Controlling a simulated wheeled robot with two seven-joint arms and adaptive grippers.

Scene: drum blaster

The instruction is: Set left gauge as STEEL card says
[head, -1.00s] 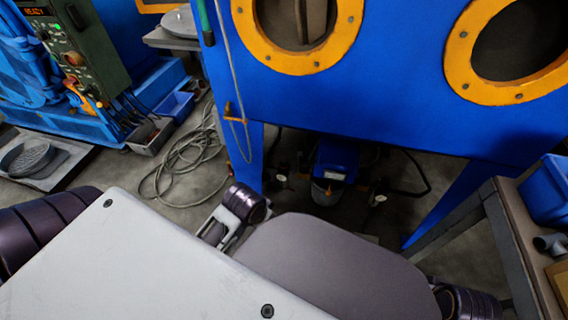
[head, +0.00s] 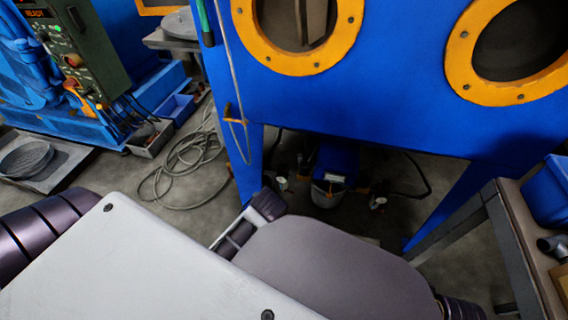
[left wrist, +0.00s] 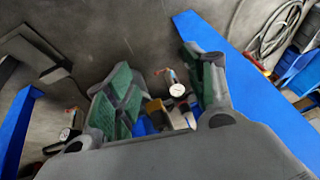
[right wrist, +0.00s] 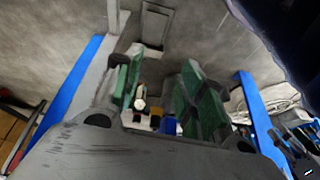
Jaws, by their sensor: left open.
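The left gauge (head: 282,183), a small white dial, sits low under the blue cabinet beside its left leg in the head view. It also shows in the left wrist view (left wrist: 177,90), with a small red part beside it. My left gripper (left wrist: 162,92) is open, its green-padded fingers framing that dial, apparently without touching it. Another dial, the right gauge (head: 378,201), sits farther right, also seen in the left wrist view (left wrist: 65,134). My right gripper (right wrist: 160,95) is open and empty; a pale round thing shows between its fingers. I see no readable STEEL card; dial readings are too small.
The blue cabinet (head: 400,125) stands on legs over a blue unit with a bucket (head: 328,192). A grey hose (head: 185,170) lies coiled on the floor at left. A bench (head: 520,235) with a blue bin stands at right.

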